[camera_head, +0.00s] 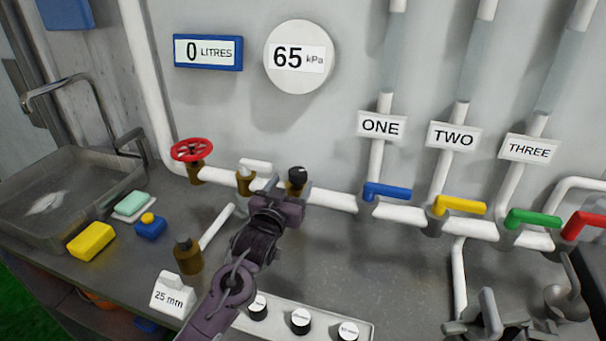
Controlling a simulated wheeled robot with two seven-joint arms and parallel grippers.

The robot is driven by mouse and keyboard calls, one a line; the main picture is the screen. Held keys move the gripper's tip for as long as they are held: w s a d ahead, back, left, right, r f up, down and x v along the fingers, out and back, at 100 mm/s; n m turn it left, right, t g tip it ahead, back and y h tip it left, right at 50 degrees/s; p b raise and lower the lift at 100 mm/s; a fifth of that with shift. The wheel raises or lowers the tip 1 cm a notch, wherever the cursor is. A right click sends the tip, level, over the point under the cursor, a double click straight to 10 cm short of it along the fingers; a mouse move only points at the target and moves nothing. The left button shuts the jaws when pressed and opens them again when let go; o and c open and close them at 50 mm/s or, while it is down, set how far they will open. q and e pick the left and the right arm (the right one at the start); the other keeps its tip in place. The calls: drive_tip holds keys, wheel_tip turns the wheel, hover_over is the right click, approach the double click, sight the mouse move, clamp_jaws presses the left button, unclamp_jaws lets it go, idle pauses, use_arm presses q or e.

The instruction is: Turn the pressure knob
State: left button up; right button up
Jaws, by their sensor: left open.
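The pressure knob, as I take it, is a small black knob (297,175) on a brass fitting along the white wall pipe, below the round 65 kPa gauge (298,58). My left gripper (281,192) is open, just in front of and slightly left of this fitting in the picture. Its purple wrist hides part of the pipe and counter behind it. I cannot tell whether a finger touches the fitting.
A red handwheel (192,150) and a brass valve (245,180) stand left of the knob. Blue (387,192), yellow (460,205) and green (533,219) levers are to the right. A sink (70,190) and sponges lie left. A knob strip (300,320) lies in front.

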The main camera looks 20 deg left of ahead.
sight(302, 168)
use_arm(q)
drive_tip(key=w+p, duration=0.1)
drive_tip(key=w, duration=0.5)
drive_tip(key=shift+w+d+r+p, duration=0.1)
drive_tip(key=shift+w+p, duration=0.1)
drive_tip(key=shift+p, duration=0.15)
drive_tip(key=shift+w, duration=0.6)
use_arm(e)
drive_tip(key=shift+w+r, duration=0.55)
drive_tip(key=shift+r, duration=0.35)
use_arm(q)
drive_tip(key=c, duration=1)
drive_tip(key=shift+o, duration=0.2)
drive_tip(key=shift+d+m+h, duration=0.15)
drive_tip(key=shift+m+h, duration=0.95)
drive_tip(key=shift+h, duration=0.6)
use_arm(e)
drive_tip(key=shift+r, duration=0.1)
use_arm(q)
drive_tip(key=o, duration=1)
drive_tip(key=shift+c, duration=0.2)
